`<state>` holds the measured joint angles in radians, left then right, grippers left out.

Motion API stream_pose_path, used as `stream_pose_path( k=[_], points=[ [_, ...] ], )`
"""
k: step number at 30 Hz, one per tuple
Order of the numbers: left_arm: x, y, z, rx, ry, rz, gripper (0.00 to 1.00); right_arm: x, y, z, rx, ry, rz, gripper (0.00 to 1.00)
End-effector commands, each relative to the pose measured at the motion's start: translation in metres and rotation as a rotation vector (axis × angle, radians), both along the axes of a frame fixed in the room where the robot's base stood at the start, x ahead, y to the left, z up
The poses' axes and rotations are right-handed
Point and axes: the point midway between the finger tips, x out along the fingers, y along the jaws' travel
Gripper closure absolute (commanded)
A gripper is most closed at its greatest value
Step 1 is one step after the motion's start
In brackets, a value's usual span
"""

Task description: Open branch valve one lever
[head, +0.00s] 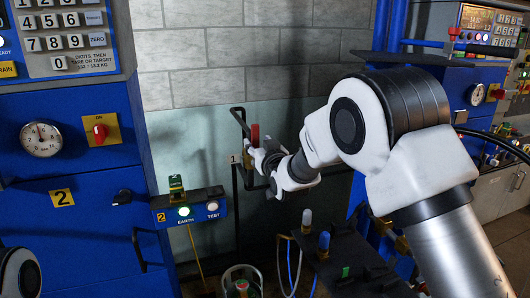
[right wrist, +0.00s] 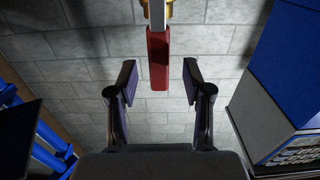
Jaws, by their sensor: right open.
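The branch valve one lever shows in the right wrist view as a red handle (right wrist: 159,62) on a pale metal bar, with brass at its upper end. In the head view a bit of red handle (head: 255,133) shows just behind my right gripper (head: 263,160), by a small tag marked 1 (head: 233,159). In the right wrist view my right gripper (right wrist: 159,82) is open, with one finger on each side of the handle's line and visible gaps on both sides. The valve body is mostly hidden. My left gripper is out of view.
A blue panel with a keypad and gauge (head: 41,139) stands at left. A small box with EARTH and TEST lamps (head: 190,208) juts out beside it. A dark bench with bottles (head: 345,270) lies below my right arm. Grey block wall (head: 230,60) is behind.

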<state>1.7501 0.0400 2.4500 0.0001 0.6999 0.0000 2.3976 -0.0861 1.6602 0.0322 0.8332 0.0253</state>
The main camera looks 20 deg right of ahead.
Motion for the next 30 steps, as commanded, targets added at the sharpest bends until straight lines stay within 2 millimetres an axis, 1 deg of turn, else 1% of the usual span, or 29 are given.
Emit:
stream_pose_path(
  k=[1, 3, 6, 9, 13, 24, 26, 27, 29, 30],
  points=[
    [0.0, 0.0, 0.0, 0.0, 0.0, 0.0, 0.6, -0.014, 0.0, 0.001, -0.001, 0.002, 0.0, 0.5],
    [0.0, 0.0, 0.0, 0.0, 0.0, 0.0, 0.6, -0.033, -0.001, 0.0, -0.001, 0.002, 0.0, 0.5],
    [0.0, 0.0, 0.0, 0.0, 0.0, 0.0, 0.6, -0.057, -0.002, 0.0, -0.001, 0.002, 0.0, 0.5],
    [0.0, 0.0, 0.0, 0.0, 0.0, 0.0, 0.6, -0.072, -0.002, 0.0, -0.002, 0.001, 0.001, 0.5],
    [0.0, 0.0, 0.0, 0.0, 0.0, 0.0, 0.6, -0.08, -0.002, 0.0, -0.001, 0.0, 0.001, 0.5],
    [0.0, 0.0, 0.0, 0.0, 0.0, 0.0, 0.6, -0.08, -0.002, -0.001, -0.001, 0.002, 0.001, 0.5],
    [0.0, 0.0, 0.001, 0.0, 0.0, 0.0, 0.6, -0.079, -0.002, -0.009, -0.001, 0.016, 0.001, 0.5],
    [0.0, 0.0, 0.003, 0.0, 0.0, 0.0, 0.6, -0.079, -0.003, -0.019, 0.001, 0.036, -0.001, 0.5],
    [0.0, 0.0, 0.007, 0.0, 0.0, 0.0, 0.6, -0.078, -0.005, -0.047, 0.005, 0.086, -0.003, 0.5],
    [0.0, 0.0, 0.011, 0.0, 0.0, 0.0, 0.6, -0.08, -0.008, -0.073, 0.01, 0.133, -0.008, 0.5]
  ],
)
